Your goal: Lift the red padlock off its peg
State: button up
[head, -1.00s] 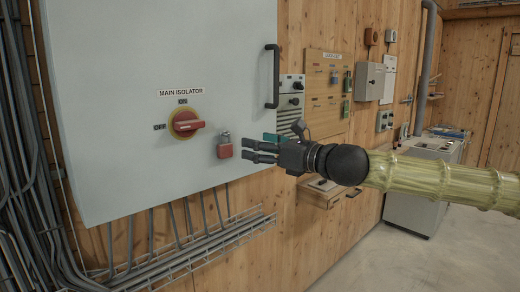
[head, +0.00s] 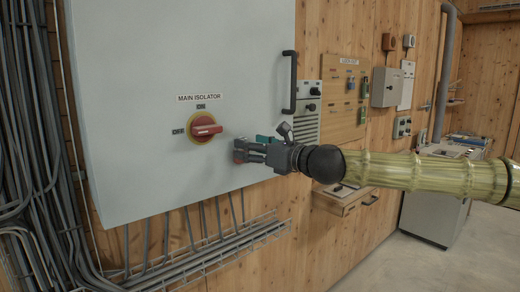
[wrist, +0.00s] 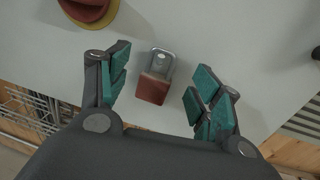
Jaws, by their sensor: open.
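The red padlock (wrist: 153,89) hangs by its grey shackle on the light grey cabinet door (wrist: 190,35). In the wrist view it lies between the two teal-padded fingers of my gripper (wrist: 158,95), with a gap on each side. My gripper (head: 244,150) is open. In the head view it covers most of the padlock, and only a bit of red (head: 238,155) shows by the fingertips.
The red rotary isolator switch (head: 205,130) on a yellow disc sits up and left of my gripper. A black door handle (head: 290,83) is above right. A wire cable tray (head: 215,243) runs below the cabinet. A board with small padlocks (head: 343,95) hangs to the right.

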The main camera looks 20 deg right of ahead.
jog(key=shift+x, duration=1.15)
jog(key=c, duration=1.1)
jog(key=shift+r+p, duration=0.45)
jog(key=shift+r, duration=0.3)
jog(key=shift+s+a+p+v, duration=0.1)
jog(key=shift+a+p+v, duration=0.2)
jog(key=shift+v, duration=0.95)
jog(key=shift+s+a+p+v, duration=0.15)
jog(key=shift+p+v, duration=0.2)
jog(key=shift+v, duration=0.9)
